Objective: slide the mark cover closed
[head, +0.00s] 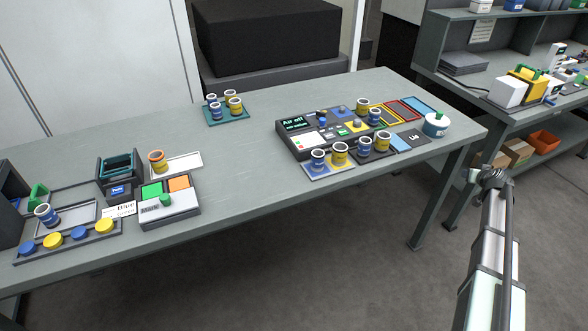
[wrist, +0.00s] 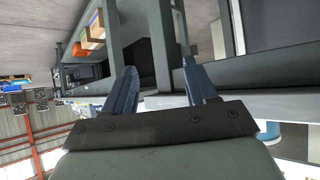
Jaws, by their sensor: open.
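A low grey box (head: 170,222) stands near the front edge at the left of the table in the head view. Its top has a green panel and an orange panel, both uncovered. A pale cover plate (head: 184,203) with a green knob (head: 165,200) lies in front of these panels. It looks like the mark cover, but its dark lettering is too small to read surely. My gripper (wrist: 163,88) is open in the wrist view, with nothing between its two blue fingers. My arm is at the right of the head view, off the table and far from the box.
The table (head: 250,165) has bare room between the box and the dark control panel (head: 300,145). Blue and yellow cups stand around that panel. A tray of discs (head: 70,242) is left of the box. A shelved bench (head: 470,75) stands at right.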

